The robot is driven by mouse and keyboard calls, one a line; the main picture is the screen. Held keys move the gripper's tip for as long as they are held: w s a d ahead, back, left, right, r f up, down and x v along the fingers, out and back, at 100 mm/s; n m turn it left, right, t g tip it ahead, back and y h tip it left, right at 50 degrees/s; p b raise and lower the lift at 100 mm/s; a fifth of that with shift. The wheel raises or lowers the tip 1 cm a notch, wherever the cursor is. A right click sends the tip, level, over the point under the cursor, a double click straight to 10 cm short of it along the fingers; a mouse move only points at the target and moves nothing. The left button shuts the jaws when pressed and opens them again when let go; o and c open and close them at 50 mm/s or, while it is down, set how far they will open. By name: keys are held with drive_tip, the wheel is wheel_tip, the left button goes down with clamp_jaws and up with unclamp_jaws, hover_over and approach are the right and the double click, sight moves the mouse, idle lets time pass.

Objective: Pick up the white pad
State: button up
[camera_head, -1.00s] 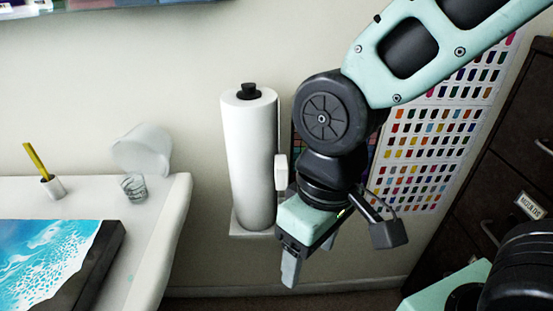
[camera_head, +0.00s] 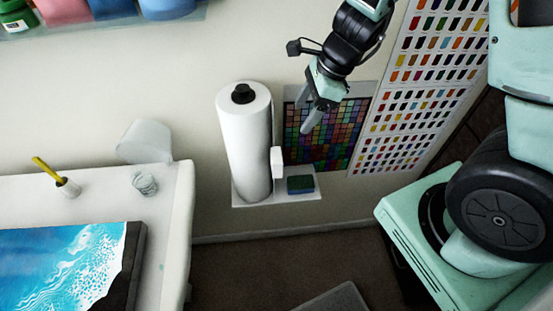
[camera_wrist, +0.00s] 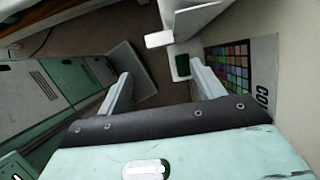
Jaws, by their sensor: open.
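The white pad (camera_head: 277,162) is a small pale block at the right side of the white paper roll (camera_head: 244,140), above a small white wall shelf (camera_head: 240,199). I cannot tell what holds it there. In the wrist view the white pad (camera_wrist: 160,39) shows just beyond and between my fingers. My gripper (camera_head: 308,128) is open and empty, above and to the right of the pad in the head view, apart from it. Its spread fingers also show in the wrist view (camera_wrist: 160,88).
A green and blue sponge (camera_head: 300,185) lies on the shelf, right of the pad. A colour chart (camera_head: 330,140) hangs on the wall behind. A white table (camera_head: 170,220) with a blue painting (camera_head: 60,268) stands at the left. Floor shows below the shelf.

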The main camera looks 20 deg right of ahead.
drive_tip(key=b, duration=0.1)
approach(277, 155)
wheel_tip(277, 155, down, 3)
drive_tip(key=shift+a+r+p+x, duration=0.1)
drive_tip(key=shift+a+p+x, duration=0.1)
drive_tip(key=shift+x, duration=0.7)
drive_tip(key=shift+a+r+p+x, duration=0.1)
drive_tip(key=shift+a+p+x, duration=0.1)
drive_tip(key=shift+x, duration=0.65)
drive_tip(key=shift+a+p+x, duration=0.1)
drive_tip(key=shift+p+x, duration=0.1)
drive_tip(key=shift+x, duration=0.7)
drive_tip(key=shift+w, duration=0.15)
drive_tip(key=c, duration=0.9)
